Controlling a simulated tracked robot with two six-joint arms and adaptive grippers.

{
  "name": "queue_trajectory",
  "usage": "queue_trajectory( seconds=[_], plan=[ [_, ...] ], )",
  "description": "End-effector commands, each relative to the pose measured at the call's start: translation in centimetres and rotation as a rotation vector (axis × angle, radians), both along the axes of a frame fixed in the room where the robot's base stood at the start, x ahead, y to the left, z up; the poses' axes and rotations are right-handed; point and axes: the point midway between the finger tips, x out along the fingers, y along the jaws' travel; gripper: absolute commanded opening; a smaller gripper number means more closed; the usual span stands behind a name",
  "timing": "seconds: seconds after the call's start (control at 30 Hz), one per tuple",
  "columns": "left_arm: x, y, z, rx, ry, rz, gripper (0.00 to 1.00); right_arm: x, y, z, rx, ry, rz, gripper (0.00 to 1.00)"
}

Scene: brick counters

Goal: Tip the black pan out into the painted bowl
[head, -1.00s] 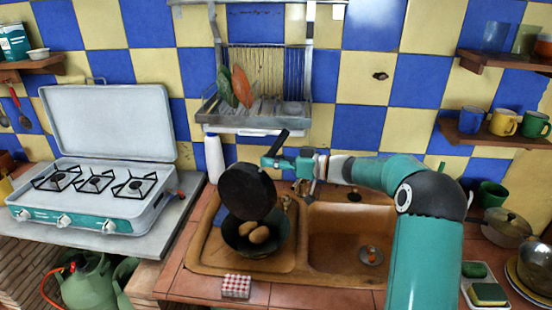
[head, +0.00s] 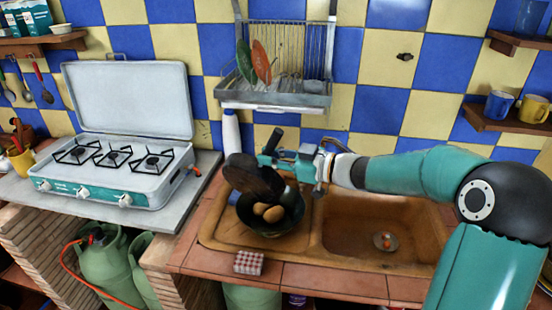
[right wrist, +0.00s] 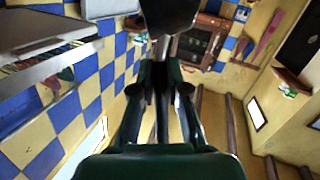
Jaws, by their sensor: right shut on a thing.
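The black pan (head: 252,180) hangs steeply tilted in the air over the bowl's back left side. My right gripper (head: 274,155) is shut on its handle. In the right wrist view the dark pan (right wrist: 168,14) shows at the top, beyond the fingers of my right gripper (right wrist: 160,75). The dark bowl (head: 293,213) stands upright in the left part of the sink; its painting is hard to make out. Two brown, egg-shaped pieces (head: 268,212) lie in the bowl. The pan's inside is mostly hidden. My left gripper is out of view.
The brown double sink (head: 330,250) has a nearly empty right basin. A red checked box (head: 249,262) sits on the front tiled edge. A white bottle (head: 231,132) stands behind the pan, below the dish rack (head: 290,98). A camping stove (head: 110,185) is at left.

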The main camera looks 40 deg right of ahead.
Motion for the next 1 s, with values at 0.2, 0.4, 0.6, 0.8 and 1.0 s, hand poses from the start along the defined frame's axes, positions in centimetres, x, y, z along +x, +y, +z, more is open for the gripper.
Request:
queue_trajectory(
  seconds=[0.2,0.4,0.6,0.8,1.0],
  plan=[
    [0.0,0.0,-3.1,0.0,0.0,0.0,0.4,-0.7,1.7,-0.4,-0.074,-0.038,0.002,0.0],
    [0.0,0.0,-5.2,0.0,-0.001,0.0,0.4,-1.2,3.0,-0.9,-0.138,-0.064,0.002,0.0],
    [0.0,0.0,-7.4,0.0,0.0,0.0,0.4,-1.7,4.3,-1.5,-0.203,-0.089,0.001,0.0],
    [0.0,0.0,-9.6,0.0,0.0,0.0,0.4,-2.3,5.6,-2.0,-0.27,-0.117,0.0,0.0],
    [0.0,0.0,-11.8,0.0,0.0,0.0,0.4,-2.9,7.0,-2.7,-0.341,-0.146,0.001,0.0]
  ],
)
